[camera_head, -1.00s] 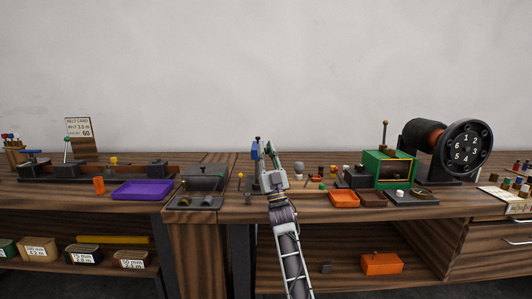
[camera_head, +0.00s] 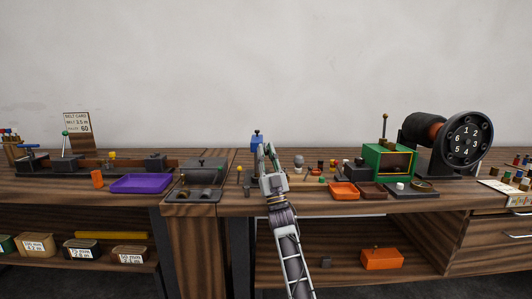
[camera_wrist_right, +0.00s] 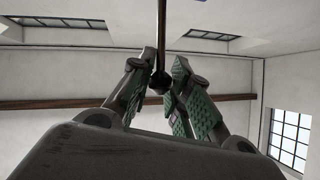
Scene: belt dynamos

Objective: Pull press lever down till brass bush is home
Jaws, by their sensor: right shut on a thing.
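The press is a blue block with a dark top (camera_head: 257,141) at the middle of the bench in the head view, with its lower part mostly behind my gripper. My right gripper (camera_head: 267,148) is in front of it, slightly to the right. In the right wrist view my right gripper (camera_wrist_right: 164,62) is shut on the lever, a thin rod (camera_wrist_right: 162,28) with a dark ball knob (camera_wrist_right: 159,84) between the green finger pads. The lever is hidden by the gripper in the head view. I cannot make out the brass bush. My left gripper is not in view.
A dark tray with wells (camera_head: 195,194) and a purple tray (camera_head: 141,184) lie to the left. Small parts, an orange tray (camera_head: 343,190) and a green box (camera_head: 388,163) stand close on the right. A dark machine with a numbered disc (camera_head: 467,144) is farther right.

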